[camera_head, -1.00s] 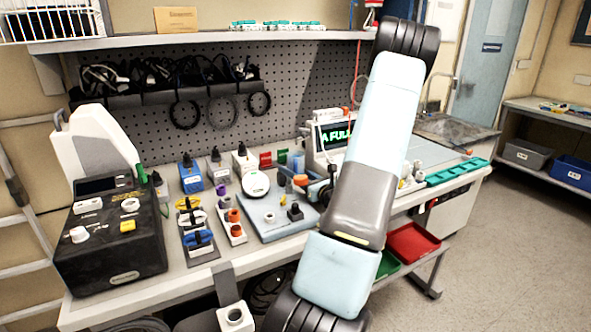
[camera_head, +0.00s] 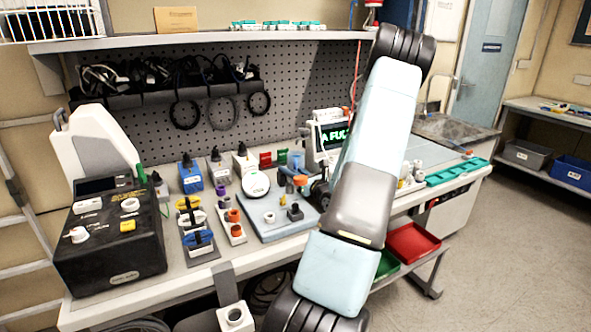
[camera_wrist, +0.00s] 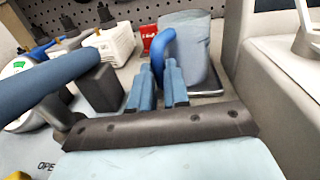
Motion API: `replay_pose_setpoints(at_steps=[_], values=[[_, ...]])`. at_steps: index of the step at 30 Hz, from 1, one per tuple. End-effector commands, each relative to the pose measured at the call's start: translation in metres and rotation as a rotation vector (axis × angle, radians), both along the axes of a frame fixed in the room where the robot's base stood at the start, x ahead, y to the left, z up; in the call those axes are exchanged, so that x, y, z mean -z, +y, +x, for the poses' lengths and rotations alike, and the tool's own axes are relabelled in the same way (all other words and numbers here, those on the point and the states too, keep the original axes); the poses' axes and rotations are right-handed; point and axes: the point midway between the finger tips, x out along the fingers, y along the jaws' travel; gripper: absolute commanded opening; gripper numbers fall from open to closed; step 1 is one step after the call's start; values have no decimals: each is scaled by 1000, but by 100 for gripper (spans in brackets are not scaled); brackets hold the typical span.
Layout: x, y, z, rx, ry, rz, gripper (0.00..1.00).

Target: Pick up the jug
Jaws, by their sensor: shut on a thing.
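The jug (camera_wrist: 192,48) is a grey-blue, round vessel with a curved blue handle (camera_wrist: 167,44). It is upright at the back of the wrist view. My gripper (camera_wrist: 159,75) has two blue fingers, which are closed on the lower part of the handle. The jug's body is just beyond and right of the fingers. Its base is partly hidden by the right finger and my wrist. I cannot tell whether it still touches the surface below. In the head view my arm crosses in front of the bench and hides most of the gripper.
A red box (camera_wrist: 149,38) and a white block (camera_wrist: 112,45) stand close by the jug. The display stand (camera_head: 326,135) is near my arm. The bench holds a black pump unit (camera_head: 110,240) and several small parts at left. Red (camera_head: 412,243) and green trays sit below.

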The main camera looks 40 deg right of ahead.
Motion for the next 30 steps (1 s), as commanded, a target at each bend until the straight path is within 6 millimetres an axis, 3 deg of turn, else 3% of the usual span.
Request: replay_pose_setpoints(at_steps=[20,26,30], values=[[-1,1,0,-1,-1,-1,0],[-11,1,1,-1,-1,-2,0],[-12,3,-22,1,2,0,0]])
